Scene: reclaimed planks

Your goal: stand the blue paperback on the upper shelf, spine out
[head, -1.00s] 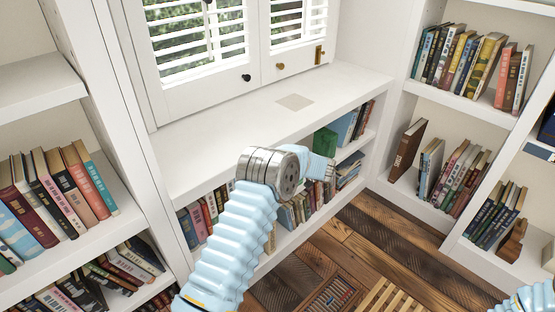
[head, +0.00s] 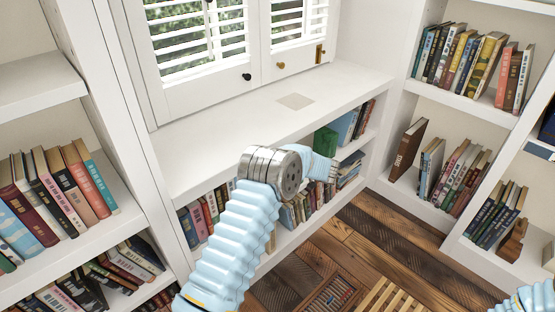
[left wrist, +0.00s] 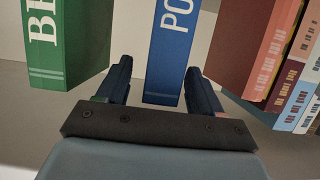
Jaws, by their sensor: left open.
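The blue paperback (left wrist: 170,50) stands upright in the left wrist view, with its lettered spine facing the camera. In the head view it appears as the blue cover (head: 345,127) on the upper shelf of the low bookcase under the window. My left gripper (left wrist: 159,64) is open, with one finger on each side of the spine's lower part. My right gripper is out of frame.
A green book (left wrist: 65,45) stands left of the paperback with a gap between; it also shows in the head view (head: 325,141). A reddish-brown book (left wrist: 238,45) and several others stand to the right. The white window counter (head: 230,125) above is mostly clear.

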